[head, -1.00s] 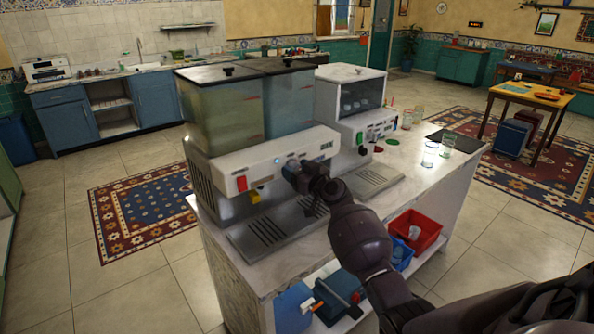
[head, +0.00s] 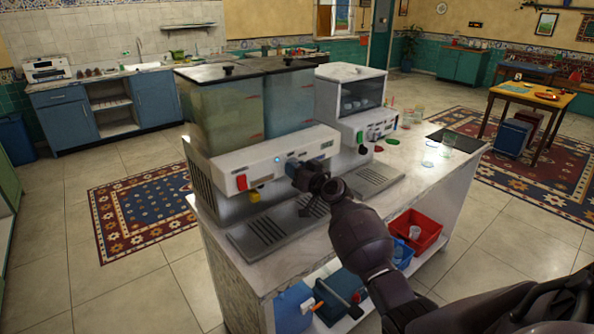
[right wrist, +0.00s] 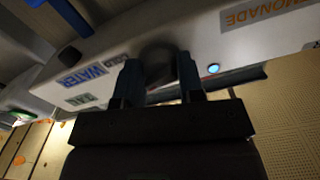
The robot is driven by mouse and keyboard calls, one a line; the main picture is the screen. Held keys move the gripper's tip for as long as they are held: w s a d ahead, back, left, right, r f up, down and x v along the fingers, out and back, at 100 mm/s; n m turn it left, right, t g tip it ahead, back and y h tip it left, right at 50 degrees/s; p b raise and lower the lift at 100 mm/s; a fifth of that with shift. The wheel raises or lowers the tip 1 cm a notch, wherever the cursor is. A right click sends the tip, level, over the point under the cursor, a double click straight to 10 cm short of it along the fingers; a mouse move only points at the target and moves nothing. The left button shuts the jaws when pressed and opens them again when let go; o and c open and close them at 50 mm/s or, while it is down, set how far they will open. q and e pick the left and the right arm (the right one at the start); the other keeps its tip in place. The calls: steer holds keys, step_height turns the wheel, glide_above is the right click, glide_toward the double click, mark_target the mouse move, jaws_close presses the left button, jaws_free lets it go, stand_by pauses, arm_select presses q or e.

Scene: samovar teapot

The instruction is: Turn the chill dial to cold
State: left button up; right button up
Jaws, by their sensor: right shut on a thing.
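The drink dispenser (head: 225,172) has two clear tanks and a white front panel. My right gripper (head: 292,168) is at this panel, with the wrist coming from the lower right. In the right wrist view, my right gripper's two fingers (right wrist: 159,82) are closed on a dark round dial (right wrist: 158,54) on the panel. The dial's pointer and marks are hidden, so its setting cannot be read. A lit blue light (right wrist: 213,69) is beside it. "WATER" (right wrist: 84,76) and "LEMONADE" labels (right wrist: 255,18) flank it. My left gripper is not in view.
A red switch (head: 241,182) and a yellow part (head: 254,196) are left on the panel. A drip tray (head: 262,232) lies below. A second white machine (head: 350,95) stands to the right, with glasses (head: 448,142) beyond. A red bin (head: 424,224) is on the lower shelf.

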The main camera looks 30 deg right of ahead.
steer(key=m, duration=0.4)
steer(key=shift+m, duration=0.3)
steer(key=m, duration=0.4)
steer(key=shift+m+p, duration=0.3)
steer(key=shift+p, duration=0.05)
steer(key=o, duration=0.9)
steer(key=shift+s, duration=0.1)
steer(key=s, duration=1)
steer(key=shift+s+d, duration=0.3)
steer(key=shift+d, duration=0.05)
